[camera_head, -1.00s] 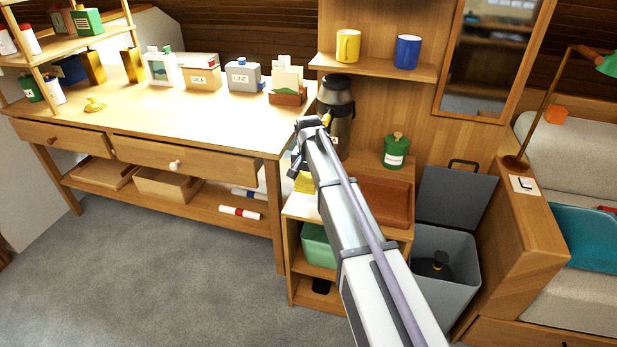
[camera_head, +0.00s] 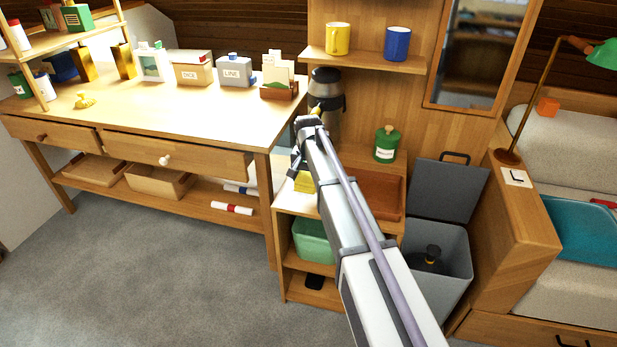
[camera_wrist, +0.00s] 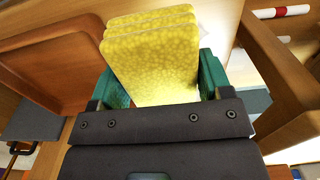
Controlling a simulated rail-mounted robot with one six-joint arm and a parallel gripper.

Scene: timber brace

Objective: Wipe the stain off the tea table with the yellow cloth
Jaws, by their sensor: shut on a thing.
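The yellow cloth (camera_wrist: 152,62) looks like a thick, folded, speckled pad in the wrist view. My gripper (camera_wrist: 160,85) is shut on it, with its green fingers on either side. In the head view a yellow patch of cloth (camera_head: 306,183) shows beside my arm, over the left part of the tea table (camera_head: 299,203). The tea table is a small wooden cabinet. I cannot tell whether the cloth touches its top. No stain is visible; my arm and the cloth hide part of the top.
A brown tray (camera_head: 378,196), a green canister (camera_head: 386,147) and a dark flask (camera_head: 326,92) stand on the tea table. The long workbench (camera_head: 185,112) is close on the left. A grey bin (camera_head: 447,285) with its lid up stands on the right. The floor in front is clear.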

